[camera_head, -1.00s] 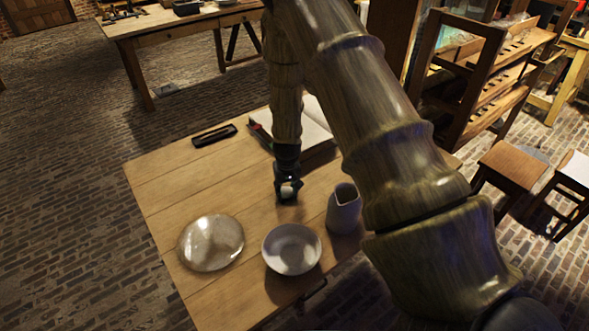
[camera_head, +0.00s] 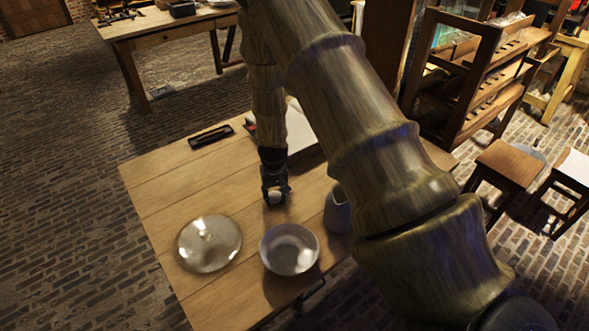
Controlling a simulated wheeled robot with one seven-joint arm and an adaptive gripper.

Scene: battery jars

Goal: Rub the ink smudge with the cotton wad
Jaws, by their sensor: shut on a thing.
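My gripper (camera_head: 276,194) is above the middle of the wooden table (camera_head: 180,195), pointing down. It is shut on a small whitish wad, the cotton wad (camera_head: 275,198), which sits between its fingertips low over the tabletop. I cannot tell whether the wad touches the wood. No ink smudge can be made out; the gripper or my arm may hide it.
A white bowl (camera_head: 289,249) stands just in front of the gripper, with a round glass lid or dish (camera_head: 208,243) to its left. A jug (camera_head: 338,212) is partly behind my arm. A dark tray (camera_head: 211,136) and an open book (camera_head: 301,130) lie at the back.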

